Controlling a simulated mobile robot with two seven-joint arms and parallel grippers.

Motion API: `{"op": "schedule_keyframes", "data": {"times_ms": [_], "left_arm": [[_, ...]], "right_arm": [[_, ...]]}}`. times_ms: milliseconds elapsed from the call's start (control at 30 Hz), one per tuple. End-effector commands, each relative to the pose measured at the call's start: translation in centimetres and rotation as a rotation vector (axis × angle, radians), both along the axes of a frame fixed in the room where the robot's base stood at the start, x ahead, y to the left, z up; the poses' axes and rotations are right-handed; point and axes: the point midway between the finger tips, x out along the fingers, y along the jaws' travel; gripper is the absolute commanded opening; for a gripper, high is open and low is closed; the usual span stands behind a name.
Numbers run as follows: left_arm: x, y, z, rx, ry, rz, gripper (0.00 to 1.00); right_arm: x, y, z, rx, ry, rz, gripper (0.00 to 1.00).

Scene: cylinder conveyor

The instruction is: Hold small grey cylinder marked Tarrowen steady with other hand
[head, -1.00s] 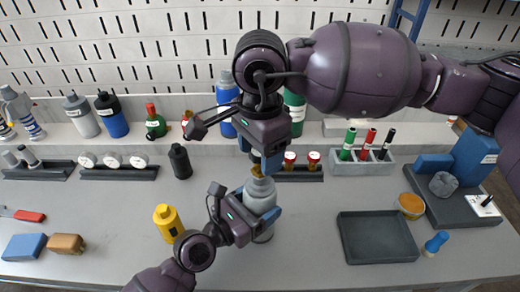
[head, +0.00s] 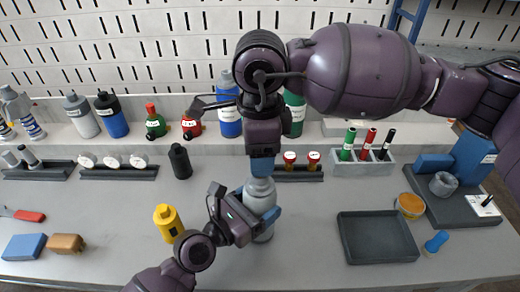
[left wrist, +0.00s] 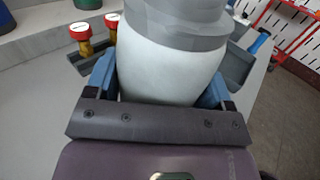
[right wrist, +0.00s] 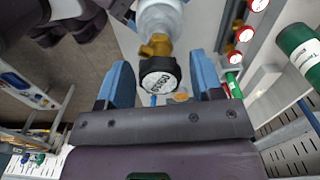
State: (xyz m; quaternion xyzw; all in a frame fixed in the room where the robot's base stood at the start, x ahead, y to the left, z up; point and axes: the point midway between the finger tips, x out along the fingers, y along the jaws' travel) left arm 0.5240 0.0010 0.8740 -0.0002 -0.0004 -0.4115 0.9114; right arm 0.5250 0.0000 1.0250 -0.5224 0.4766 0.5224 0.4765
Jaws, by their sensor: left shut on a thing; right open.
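A small grey cylinder (head: 261,194) stands upright on the bench in the middle of the head view. My left gripper (head: 258,212) is shut around its body. The left wrist view shows the grey body (left wrist: 170,65) between the blue fingers. I cannot read its name there. My right gripper (head: 262,168) is directly above the cylinder, pointing down, and hides its top in the head view. In the right wrist view, the brass valve (right wrist: 155,47) and a black knob with a white label (right wrist: 158,74) lie between the open blue fingers, with gaps on both sides.
A yellow bottle (head: 167,223) stands to the left. An empty dark tray (head: 378,238) lies to the right. The bench between the cylinder and that tray is clear.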

Motion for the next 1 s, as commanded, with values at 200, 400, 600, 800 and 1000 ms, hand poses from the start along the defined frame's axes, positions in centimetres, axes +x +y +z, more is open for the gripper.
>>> {"op": "schedule_keyframes", "data": {"times_ms": [200,400,600,800,1000], "left_arm": [[-0.04,-0.05,-0.04,0.000,0.001,-0.001,0.47],[-0.04,-0.05,-0.04,0.000,0.001,-0.001,0.47],[-0.04,-0.05,-0.04,0.000,0.001,-0.001,0.47],[-0.04,-0.05,-0.05,0.000,0.001,-0.001,0.47],[-0.04,-0.05,-0.05,0.000,0.001,-0.001,0.47]], "right_arm": [[0.00,0.01,-0.02,0.000,0.000,-0.063,0.60],[-0.01,0.01,-0.03,0.000,0.001,-0.268,0.60],[-0.01,0.01,-0.02,0.000,0.001,-0.459,0.60],[0.00,0.01,-0.02,0.000,0.000,-0.525,0.60],[0.00,0.01,-0.01,0.000,0.000,-0.523,0.60]]}}
